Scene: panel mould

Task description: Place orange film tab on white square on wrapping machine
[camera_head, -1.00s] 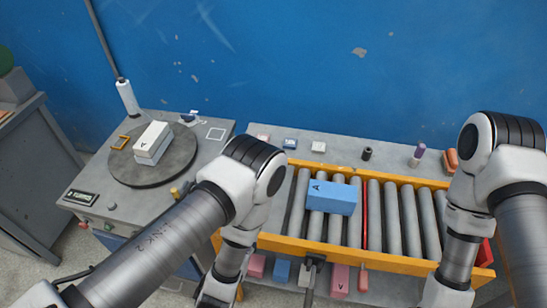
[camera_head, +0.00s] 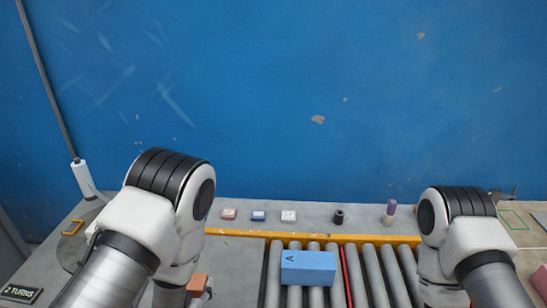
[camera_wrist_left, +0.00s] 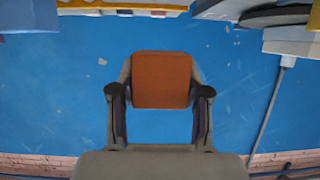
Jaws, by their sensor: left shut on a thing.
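My left gripper (camera_wrist_left: 160,100) is shut on an orange block-like piece, the orange film tab (camera_wrist_left: 162,80), which sits between both fingers in the left wrist view. In the head view the tab (camera_head: 197,284) shows beside my left wrist at the bottom, with the gripper (camera_head: 206,292) partly hidden. The wrapping machine (camera_head: 48,262) stands at the left, with its dark turntable (camera_head: 70,246) and an orange frame (camera_head: 72,230) partly visible. The white square is hidden behind my left arm. My right gripper is below the picture.
A roller conveyor (camera_head: 372,270) with a yellow rail carries a blue box (camera_head: 308,267). Behind it a grey ledge holds pink (camera_head: 229,214), blue (camera_head: 258,215) and white (camera_head: 288,216) small pieces, a black cylinder (camera_head: 339,216) and a purple-topped item (camera_head: 389,212). A blue wall stands behind.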

